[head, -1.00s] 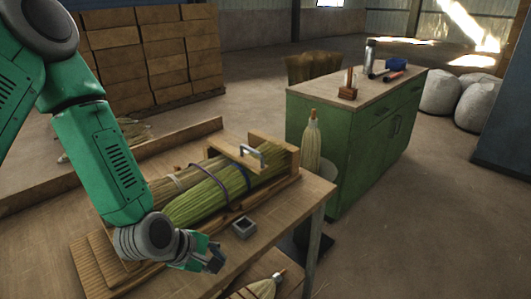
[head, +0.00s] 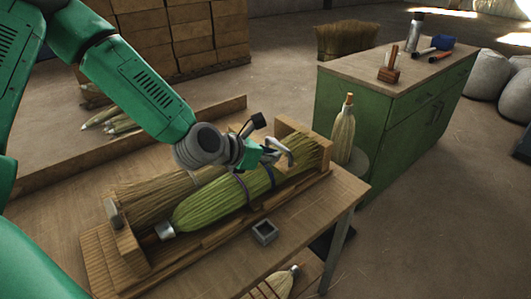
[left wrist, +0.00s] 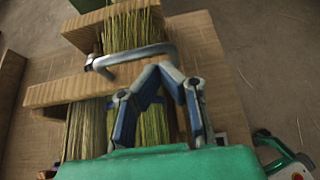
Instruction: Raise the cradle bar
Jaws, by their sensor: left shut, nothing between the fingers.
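The cradle bar is a pale wooden bar lying across the straw bundle; in the left wrist view (left wrist: 70,90) it crosses the middle. Its curved metal handle (left wrist: 135,56) is on top. In the head view the handle (head: 284,148) shows, while my arm hides most of the bar. My left gripper (head: 268,156) is at the handle, shut and empty. In the left wrist view its fingertips (left wrist: 164,70) lie close to the handle; I cannot tell whether they touch it. The green straw bundle (head: 210,205) lies in the wooden cradle (head: 135,254). My right gripper is not in view.
A small square metal cup (head: 264,232) stands on the workbench (head: 225,270) in front of the cradle. A green cabinet (head: 365,110) stands at right, with a broom head (head: 342,135) beside it. Stacked boxes (head: 190,35) are behind.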

